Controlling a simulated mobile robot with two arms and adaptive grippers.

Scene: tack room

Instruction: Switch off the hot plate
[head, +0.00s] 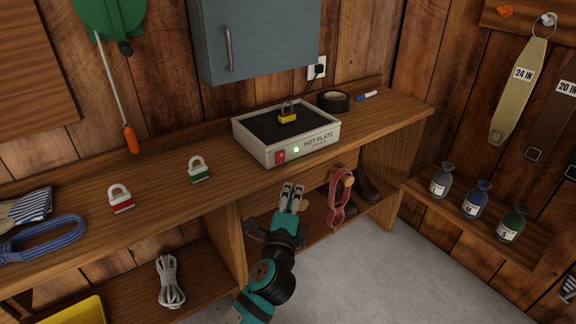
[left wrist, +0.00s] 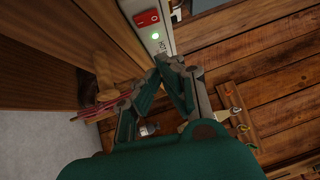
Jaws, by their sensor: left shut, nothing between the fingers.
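The hot plate (head: 255,149) is a white box with a dark top, standing on the wooden workbench. Its red rocker switch (head: 281,157) is on the front face, beside a lit green light (head: 296,149). The switch also shows at the top of the left wrist view (left wrist: 147,18), with the glowing light (left wrist: 155,36) near it. My left gripper (head: 292,188) is shut and empty, in front of the bench and below the switch, apart from it. Its fingertips also show in the left wrist view (left wrist: 169,62). My right gripper is not in view.
A yellow padlock (head: 288,117) sits on the hot plate. Red (head: 121,204) and green (head: 199,175) padlocks stand on the bench to the left. A pink strap (head: 338,203) hangs from a wooden peg right of my gripper. Black tape (head: 333,102) lies behind the plate.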

